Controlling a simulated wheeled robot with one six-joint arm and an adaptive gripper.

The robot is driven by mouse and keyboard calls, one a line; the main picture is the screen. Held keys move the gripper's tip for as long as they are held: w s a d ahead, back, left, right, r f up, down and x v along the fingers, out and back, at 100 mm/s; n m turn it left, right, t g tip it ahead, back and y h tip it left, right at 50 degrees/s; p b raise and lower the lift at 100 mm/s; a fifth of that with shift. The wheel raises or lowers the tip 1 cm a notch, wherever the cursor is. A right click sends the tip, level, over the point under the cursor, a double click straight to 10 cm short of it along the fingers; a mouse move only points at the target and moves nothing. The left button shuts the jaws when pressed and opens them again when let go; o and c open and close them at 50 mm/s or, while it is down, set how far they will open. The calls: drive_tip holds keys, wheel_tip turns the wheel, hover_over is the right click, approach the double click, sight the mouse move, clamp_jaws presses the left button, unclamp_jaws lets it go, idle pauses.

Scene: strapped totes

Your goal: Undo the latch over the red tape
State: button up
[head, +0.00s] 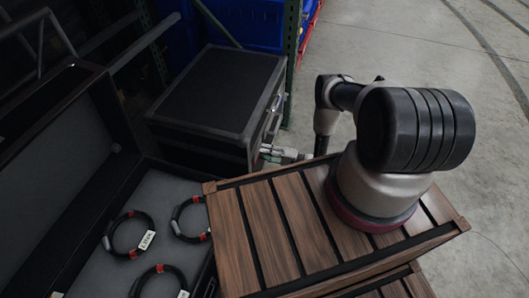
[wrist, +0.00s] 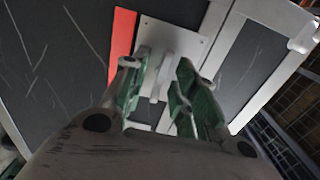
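A black case (head: 215,90) with metal edging stands behind the wooden crate in the head view. In the wrist view its scratched dark face (wrist: 65,60) fills much of the picture. A strip of red tape (wrist: 122,45) is on that face, just left of a pale metal latch plate (wrist: 185,35). A narrow upright latch lever (wrist: 157,78) stands out from the plate. My gripper (wrist: 163,68) has its green fingers apart, one on each side of the lever. I cannot tell whether either finger touches it. In the head view my gripper (head: 270,153) is by the case's right side.
A slatted wooden crate (head: 270,225) stands in front, below my arm. An open black case (head: 180,185) at left holds several cable loops with red bands. Blue bins (head: 250,22) on a green rack stand behind. The concrete floor (head: 400,45) at right is clear.

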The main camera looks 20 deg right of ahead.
drive_tip(key=shift+w+a, duration=0.25)
drive_tip(key=shift+a, duration=0.15)
clamp_jaws()
